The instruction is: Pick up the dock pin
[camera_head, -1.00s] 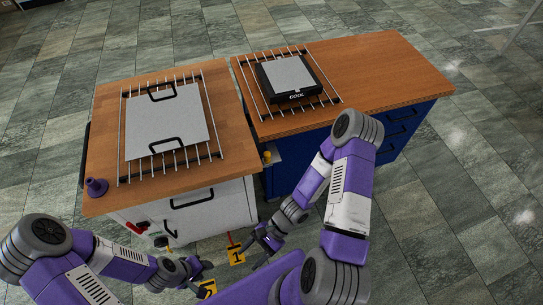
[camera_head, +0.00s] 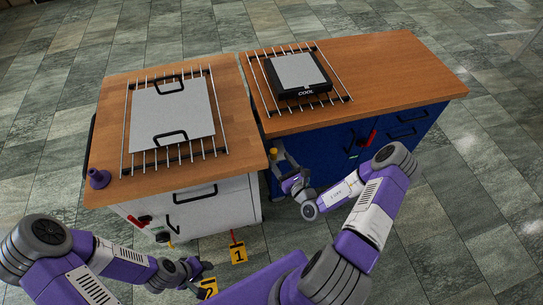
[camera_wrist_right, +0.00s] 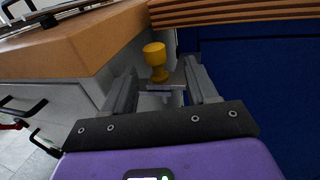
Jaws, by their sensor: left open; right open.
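The dock pin appears to be a yellow pin with a round knob head (camera_head: 274,151). It stands upright on a small grey bracket at the side of the blue cabinet, by the gap to the white cabinet. My right gripper (camera_head: 284,168) is close to it, just below and in front. In the right wrist view, the pin (camera_wrist_right: 155,62) shows between and beyond the two spread fingers of my right gripper (camera_wrist_right: 160,78), with no clear contact. My left gripper (camera_head: 204,272) is open and empty, low in front of the white cabinet.
The white cabinet (camera_head: 226,196) has a wooden top with a rack and plate (camera_head: 170,115). The blue cabinet (camera_head: 330,152) carries a rack with a black COOL press (camera_head: 305,88). A purple knob (camera_head: 97,178) sits on the white cabinet's top. Yellow tags 1 (camera_head: 238,254) and 2 (camera_head: 208,287) hang low.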

